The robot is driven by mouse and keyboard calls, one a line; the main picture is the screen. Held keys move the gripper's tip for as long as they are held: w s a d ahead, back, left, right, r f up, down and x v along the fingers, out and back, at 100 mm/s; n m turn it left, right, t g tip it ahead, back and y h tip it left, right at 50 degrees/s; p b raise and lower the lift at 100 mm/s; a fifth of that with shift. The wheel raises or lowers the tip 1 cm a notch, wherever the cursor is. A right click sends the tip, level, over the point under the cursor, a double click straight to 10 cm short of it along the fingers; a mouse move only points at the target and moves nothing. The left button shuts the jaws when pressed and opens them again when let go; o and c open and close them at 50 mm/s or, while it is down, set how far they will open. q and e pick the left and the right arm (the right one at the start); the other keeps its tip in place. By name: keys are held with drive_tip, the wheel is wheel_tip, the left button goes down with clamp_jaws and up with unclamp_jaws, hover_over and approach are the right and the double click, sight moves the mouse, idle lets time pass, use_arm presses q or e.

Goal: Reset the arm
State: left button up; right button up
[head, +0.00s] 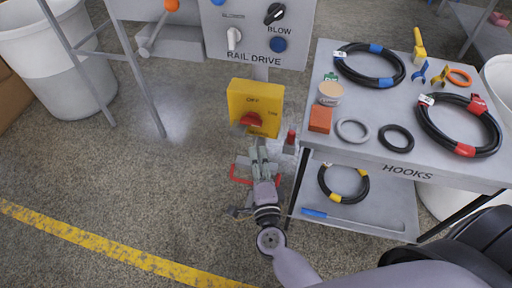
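My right arm (295,268) comes in from the lower right and reaches up the middle of the head view. Its gripper (262,152) points away from me, just below the yellow switch box (265,96) with a red knob (251,119). The fingers overlap the lower edge of the box in the picture; I cannot tell whether they touch it. The fingers are small and close together, so their opening is unclear. Red parts (240,180) show beside the gripper, partly hidden by it. My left gripper is not in view.
A grey table marked HOOKS (345,195) stands close on the right, with coiled hoses (369,65), rings and an orange block (320,119). A RAIL DRIVE panel (258,30) is behind the box. A white bin (55,75) stands at left. Floor at lower left is clear.

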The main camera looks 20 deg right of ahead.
drive_tip(key=shift+s, duration=0.3)
